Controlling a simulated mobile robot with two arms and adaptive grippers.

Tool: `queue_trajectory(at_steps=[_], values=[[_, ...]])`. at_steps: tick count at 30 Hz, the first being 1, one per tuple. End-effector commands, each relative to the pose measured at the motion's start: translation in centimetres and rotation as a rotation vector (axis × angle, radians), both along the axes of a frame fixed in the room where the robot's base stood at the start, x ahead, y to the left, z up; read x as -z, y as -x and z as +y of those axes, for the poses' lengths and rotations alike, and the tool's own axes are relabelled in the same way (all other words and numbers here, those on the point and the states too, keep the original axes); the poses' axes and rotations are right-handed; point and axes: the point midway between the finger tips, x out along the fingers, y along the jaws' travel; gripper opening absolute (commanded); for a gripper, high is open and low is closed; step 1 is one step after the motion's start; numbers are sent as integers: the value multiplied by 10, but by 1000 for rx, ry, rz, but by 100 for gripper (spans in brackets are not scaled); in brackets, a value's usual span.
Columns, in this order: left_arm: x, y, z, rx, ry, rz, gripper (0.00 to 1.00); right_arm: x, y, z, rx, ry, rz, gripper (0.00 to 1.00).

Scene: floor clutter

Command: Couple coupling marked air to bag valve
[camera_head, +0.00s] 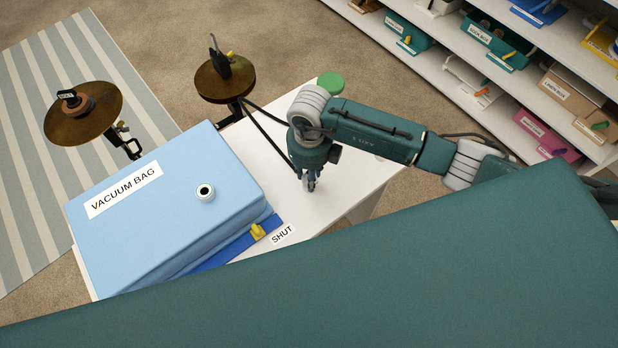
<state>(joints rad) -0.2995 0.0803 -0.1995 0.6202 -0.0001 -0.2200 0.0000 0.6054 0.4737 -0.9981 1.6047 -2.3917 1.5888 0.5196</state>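The light blue vacuum bag (160,225) lies on a white table. Its valve (205,192), a white ring with a dark opening, faces up on the bag's right half. A dark upright coupling (219,62) stands on the back bronze disc. Another dark coupling (70,99), with a small tag too small to read, sits on the left bronze disc. I cannot tell which is marked air. My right gripper (311,184) points down over the white table, right of the bag and apart from the valve. Its fingers look close together; whether they hold anything is unclear. My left gripper is out of view.
A yellow clip (258,232) sits at the bag's front right edge by a "SHUT" label (283,234). A black hose (268,137) runs from the back disc towards my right gripper. A green round object (330,84) is behind my arm. Shelves (500,60) with bins stand at right.

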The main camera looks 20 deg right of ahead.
Motion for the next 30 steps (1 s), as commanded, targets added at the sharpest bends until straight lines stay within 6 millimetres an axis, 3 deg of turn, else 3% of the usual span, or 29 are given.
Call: queue_trajectory(at_steps=[17, 30], values=[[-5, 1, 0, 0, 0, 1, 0, -8, 0, 0, 0, 0, 0, 0], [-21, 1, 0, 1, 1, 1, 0, -29, 0, 0, 0, -1, -1, 0]])
